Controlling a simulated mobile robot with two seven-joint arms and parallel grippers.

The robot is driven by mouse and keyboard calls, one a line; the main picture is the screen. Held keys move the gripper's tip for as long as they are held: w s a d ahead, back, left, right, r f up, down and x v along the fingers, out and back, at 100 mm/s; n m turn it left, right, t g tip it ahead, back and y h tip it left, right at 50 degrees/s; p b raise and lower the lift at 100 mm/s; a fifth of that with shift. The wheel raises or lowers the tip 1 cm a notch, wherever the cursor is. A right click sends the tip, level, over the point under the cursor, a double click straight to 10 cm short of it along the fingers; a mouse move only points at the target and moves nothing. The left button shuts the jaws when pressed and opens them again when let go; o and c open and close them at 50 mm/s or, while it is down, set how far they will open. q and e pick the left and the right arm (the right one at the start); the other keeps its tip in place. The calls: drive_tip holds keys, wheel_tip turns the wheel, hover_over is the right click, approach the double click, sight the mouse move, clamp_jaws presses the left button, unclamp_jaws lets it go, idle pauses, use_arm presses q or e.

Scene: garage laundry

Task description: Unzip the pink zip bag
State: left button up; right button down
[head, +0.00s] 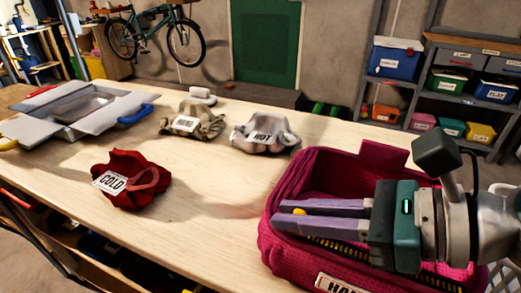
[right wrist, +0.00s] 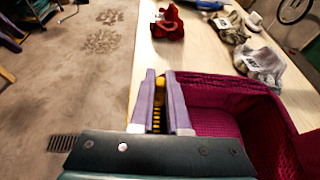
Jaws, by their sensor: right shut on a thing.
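The pink zip bag (head: 283,190) sits at the near right of the table, its top gaping open with the hollow inside showing. Its label starting "HAN" is cut off by the frame's bottom edge. Yellow zip teeth run along its near rim, partly under my arm. My right gripper (head: 298,212) is over the near left part of the opening, shut on the yellow zip pull (head: 300,211). The pull also shows between the fingers in the right wrist view (right wrist: 159,86), beside the bag (right wrist: 225,95). My left gripper is out of view.
A red bag (head: 130,180) marked COLD lies at the left. A tan bag (head: 192,122) and a grey bag (head: 264,134) marked HOT lie behind. A grey flapped box (head: 80,108) stands far left. The table's middle is clear.

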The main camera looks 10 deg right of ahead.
drive_tip(key=shift+w+a+r+p, duration=0.2)
drive_tip(key=shift+w+a+p, duration=0.05)
drive_tip(key=shift+p, duration=0.25)
drive_tip(key=shift+w+a+f+p, duration=0.1)
drive_tip(key=shift+w+a+p, duration=0.25)
drive_tip(key=shift+a, duration=0.15)
drive_tip(key=shift+f, duration=0.1)
drive_tip(key=c, duration=0.9)
unclamp_jaws()
